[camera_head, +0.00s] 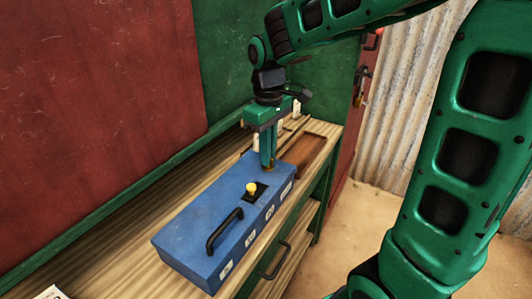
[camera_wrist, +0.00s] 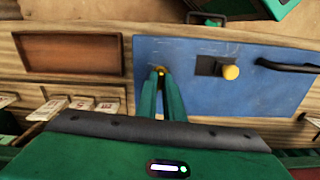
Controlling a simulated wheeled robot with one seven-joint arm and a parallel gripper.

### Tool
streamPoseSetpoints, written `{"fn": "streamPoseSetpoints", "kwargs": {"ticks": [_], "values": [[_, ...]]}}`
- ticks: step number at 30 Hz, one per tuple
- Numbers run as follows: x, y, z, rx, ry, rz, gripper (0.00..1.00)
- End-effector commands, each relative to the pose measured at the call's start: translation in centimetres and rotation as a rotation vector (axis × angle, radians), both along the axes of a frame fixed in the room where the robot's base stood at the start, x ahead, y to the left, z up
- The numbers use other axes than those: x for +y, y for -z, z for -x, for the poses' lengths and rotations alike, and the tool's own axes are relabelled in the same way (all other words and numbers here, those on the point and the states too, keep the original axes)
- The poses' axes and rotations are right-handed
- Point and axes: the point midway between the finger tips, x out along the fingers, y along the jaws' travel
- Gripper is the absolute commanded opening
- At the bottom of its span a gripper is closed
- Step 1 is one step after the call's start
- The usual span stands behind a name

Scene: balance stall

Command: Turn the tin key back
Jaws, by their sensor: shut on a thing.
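A blue tin (camera_head: 208,232) lies on the wooden counter, with a black handle, a yellow knob and pale labels along its front side. My gripper (camera_head: 268,165) points down at the tin's far end. Its fingers are shut on the small brass-coloured tin key, which shows as a bit of yellow at the fingertips (camera_wrist: 161,72) in the wrist view. The fingers hide most of the key, so I cannot tell its angle. The blue lid (camera_wrist: 200,95) looks flat and closed in the wrist view.
The yellow knob (camera_wrist: 230,72) on its dark plate and the black handle (camera_head: 224,231) stand up from the tin. A brown wooden tray (camera_head: 305,148) lies beyond the tin. Several pale cards (camera_wrist: 80,103) stand along the back of the counter (camera_head: 125,250).

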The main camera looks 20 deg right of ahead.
Motion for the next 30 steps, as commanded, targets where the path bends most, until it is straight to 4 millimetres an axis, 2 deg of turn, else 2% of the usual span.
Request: {"fn": "streamPoseSetpoints", "kwargs": {"ticks": [9, 23, 26, 30], "values": [[-0.02, -0.17, -0.3, -0.009, -0.094, 0.0, 0.0], [-0.06, -0.17, -0.31, -0.009, -0.107, 0.0, 0.0], [-0.07, -0.17, -0.3, -0.009, -0.106, 0.0, 0.24], [-0.05, -0.11, -0.18, -0.006, -0.107, 0.0, 0.27]]}}
